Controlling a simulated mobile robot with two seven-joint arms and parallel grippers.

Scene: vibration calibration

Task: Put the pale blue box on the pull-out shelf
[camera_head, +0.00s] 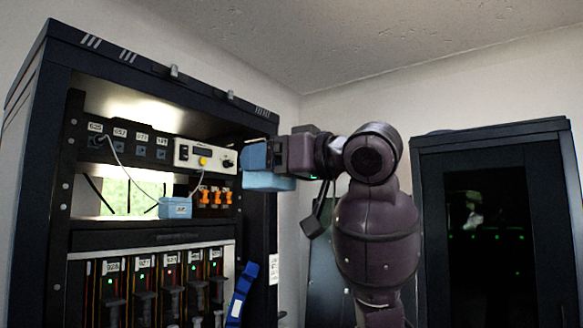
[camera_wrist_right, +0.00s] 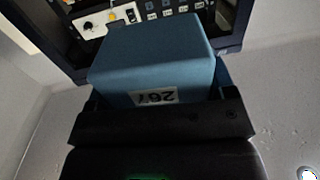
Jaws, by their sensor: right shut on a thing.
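My right gripper (camera_head: 258,158) is shut on a pale blue box (camera_head: 268,182) and holds it in the air at the right side of the rack opening. In the right wrist view the box (camera_wrist_right: 150,55) fills the space ahead of the gripper (camera_wrist_right: 155,95) and shows a white label reading 267, upside down. A dark ledge (camera_head: 110,219) runs across the rack under the window-like opening; I cannot tell for certain whether it is the pull-out shelf. My left gripper is not in view.
A smaller light blue box (camera_head: 175,208) with cables stands in the rack (camera_head: 52,190). Above it is a white instrument (camera_head: 205,156) with knobs. Orange connectors (camera_head: 215,197) sit to its right. A blue strap (camera_head: 241,295) hangs lower down. A dark cabinet (camera_head: 428,200) stands at the right.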

